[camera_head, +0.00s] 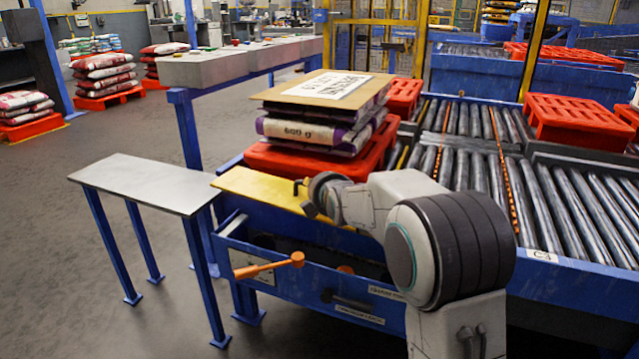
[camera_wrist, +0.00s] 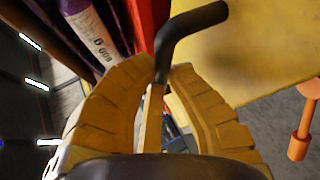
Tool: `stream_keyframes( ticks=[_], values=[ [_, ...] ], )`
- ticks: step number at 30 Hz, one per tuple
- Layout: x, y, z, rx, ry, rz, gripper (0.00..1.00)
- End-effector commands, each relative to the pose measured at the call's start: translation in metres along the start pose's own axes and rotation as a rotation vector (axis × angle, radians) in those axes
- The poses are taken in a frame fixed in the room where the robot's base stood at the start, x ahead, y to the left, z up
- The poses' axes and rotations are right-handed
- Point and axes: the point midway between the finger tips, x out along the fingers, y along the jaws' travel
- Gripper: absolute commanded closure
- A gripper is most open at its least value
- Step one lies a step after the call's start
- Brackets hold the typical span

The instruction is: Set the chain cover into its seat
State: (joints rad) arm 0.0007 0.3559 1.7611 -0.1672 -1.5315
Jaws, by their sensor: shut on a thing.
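The chain cover (camera_head: 262,191) is a flat yellow plate along the front edge of the blue conveyor frame, beside the red pallet. It also fills the upper right of the wrist view (camera_wrist: 265,55). My gripper (camera_head: 308,199) is at the cover's right part, partly hidden by my arm. In the wrist view my gripper's yellow ribbed fingers (camera_wrist: 165,78) are closed on a bent, black-ended handle (camera_wrist: 190,22) in front of the plate. I cannot tell whether the plate rests on the frame or hangs just above it. The seat is hidden.
An orange lever (camera_head: 270,265) sticks out from the blue frame below. A red pallet (camera_head: 290,163) with stacked sacks (camera_head: 312,132) stands close behind the cover. A bare grey side table (camera_head: 145,182) is at the left. Rollers (camera_head: 570,205) lie at the right.

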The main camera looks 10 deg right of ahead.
Motion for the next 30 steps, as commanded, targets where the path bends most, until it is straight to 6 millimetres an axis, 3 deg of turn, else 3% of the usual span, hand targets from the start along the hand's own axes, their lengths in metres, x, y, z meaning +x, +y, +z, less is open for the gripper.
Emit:
stream_keyframes(
  ticks=[8,30],
  values=[
    [0.003,-0.002,0.0,-0.006,0.0,-0.006,1.0],
    [0.029,-0.067,0.003,-0.005,0.0,-0.008,1.0]
  ],
)
